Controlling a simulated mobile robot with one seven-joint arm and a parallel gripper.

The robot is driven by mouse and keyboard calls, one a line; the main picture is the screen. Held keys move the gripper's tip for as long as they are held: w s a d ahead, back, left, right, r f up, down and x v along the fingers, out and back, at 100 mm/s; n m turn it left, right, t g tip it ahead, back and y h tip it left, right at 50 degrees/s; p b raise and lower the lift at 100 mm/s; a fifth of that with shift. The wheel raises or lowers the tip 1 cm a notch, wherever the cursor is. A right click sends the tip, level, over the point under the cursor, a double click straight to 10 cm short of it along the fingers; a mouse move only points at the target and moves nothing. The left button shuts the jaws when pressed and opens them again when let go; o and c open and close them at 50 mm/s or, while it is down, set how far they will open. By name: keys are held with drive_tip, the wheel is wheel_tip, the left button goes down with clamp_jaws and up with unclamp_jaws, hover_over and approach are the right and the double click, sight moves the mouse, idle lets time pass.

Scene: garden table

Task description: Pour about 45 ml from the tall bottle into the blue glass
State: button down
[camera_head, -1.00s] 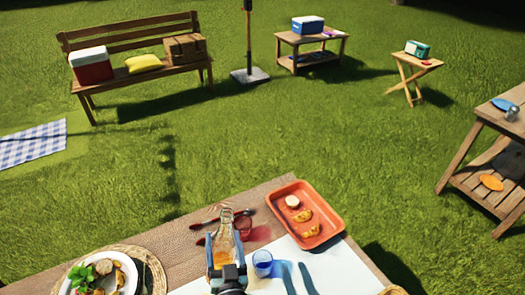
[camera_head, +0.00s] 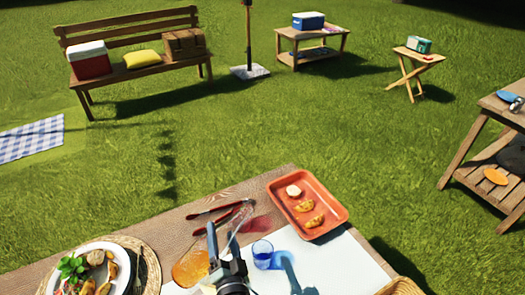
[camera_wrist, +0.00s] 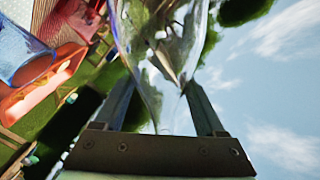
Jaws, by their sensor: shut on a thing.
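I see no stream of liquid, and I cannot tell whether the bottle's mouth is over the glass.
An orange tray (camera_head: 338,218) with food lies behind and right of the glass. Red-handled cutlery (camera_head: 216,210) lies behind the bottle. A plate of food (camera_head: 82,250) on a woven mat is at the left. A wicker basket edge (camera_head: 404,287) shows at the front right.

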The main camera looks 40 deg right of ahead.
drive_tip(key=f+b, duration=0.1)
drive_tip(key=f+m+b, duration=0.1)
drive_tip(key=f+b, duration=0.1)
drive_tip(key=shift+w+a+f, duration=0.2)
drive_tip(key=shift+a+f, duration=0.05)
drive_tip(key=shift+f, duration=0.05)
drive_tip(key=f+m+b, duration=0.1)
drive_tip(key=b, duration=0.1)
drive_tip(key=f+m+b, duration=0.2)
drive_tip(key=a+f+m+b, duration=0.1)
drive_tip(key=b, duration=0.1)
drive_tip(key=shift+w+f, duration=0.25)
drive_tip(key=shift+f, duration=0.1)
drive_tip(key=shift+s+m+y, duration=0.1)
drive_tip(key=shift+m+y, duration=0.2)
drive_tip(key=shift+m, duration=0.4)
drive_tip(key=shift+m+b, duration=0.3)
drive_tip(key=shift+m, duration=1.2)
drive_tip(key=shift+d+r+m, duration=0.1)
drive_tip(key=shift+r+m, duration=0.25)
drive_tip(key=shift+m, duration=0.55)
idle(0.5)
